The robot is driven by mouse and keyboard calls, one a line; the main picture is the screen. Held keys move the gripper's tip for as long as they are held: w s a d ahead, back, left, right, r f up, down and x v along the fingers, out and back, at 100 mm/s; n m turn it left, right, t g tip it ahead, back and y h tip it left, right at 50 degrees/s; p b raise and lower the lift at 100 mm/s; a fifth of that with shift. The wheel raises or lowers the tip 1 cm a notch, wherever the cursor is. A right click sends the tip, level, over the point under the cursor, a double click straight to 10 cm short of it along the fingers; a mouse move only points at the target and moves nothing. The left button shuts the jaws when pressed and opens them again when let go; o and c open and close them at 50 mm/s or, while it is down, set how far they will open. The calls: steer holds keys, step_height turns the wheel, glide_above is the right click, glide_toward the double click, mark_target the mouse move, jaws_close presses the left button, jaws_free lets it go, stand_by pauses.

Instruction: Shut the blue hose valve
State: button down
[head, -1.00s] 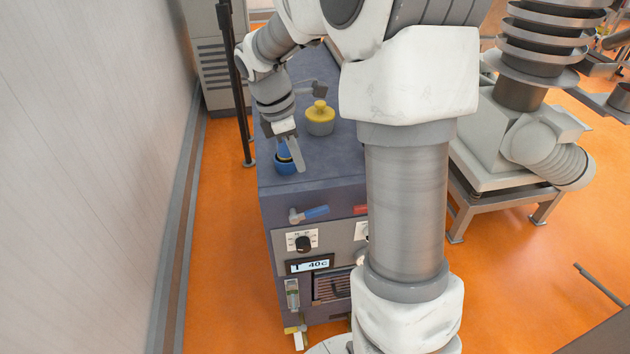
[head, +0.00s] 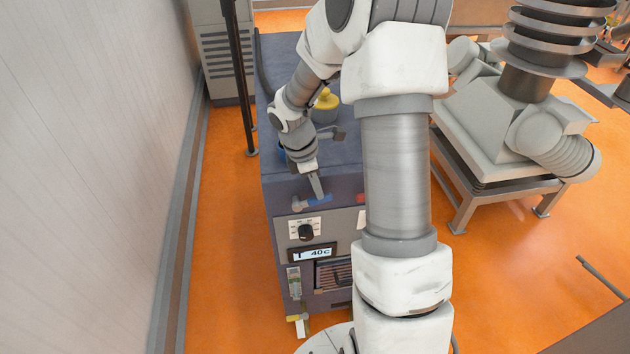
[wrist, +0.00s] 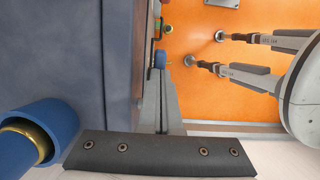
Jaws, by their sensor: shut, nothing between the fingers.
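The blue hose valve (head: 302,204) is a small blue lever on a metal stub, high on the front of the dark blue-grey machine (head: 283,192). It lies roughly level, and my gripper's finger hides part of it in the head view. A small blue piece beside the finger in the wrist view (wrist: 160,59) looks like its handle. My gripper (head: 318,192) is shut and empty, pointing down by the machine's front top edge. It overlaps the lever in the head view; I cannot tell whether they touch.
A red handle (head: 361,198) sits right of the blue one, partly behind my arm. A dial (head: 306,232) and a display (head: 312,254) are below. Orange floor lies in front.

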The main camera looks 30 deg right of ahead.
stand_by(0.3)
steer(key=shift+s+d+p, duration=0.1)
steer(key=shift+d+p, duration=0.05)
steer(key=shift+p, duration=0.35)
steer(key=shift+d+f+y+p, duration=0.2)
steer(key=shift+y+p, duration=0.3)
steer(key=shift+p, duration=0.25)
steer(key=shift+s+d+f, duration=0.15)
steer(key=shift+d+f, duration=0.15)
steer(key=shift+f, duration=0.3)
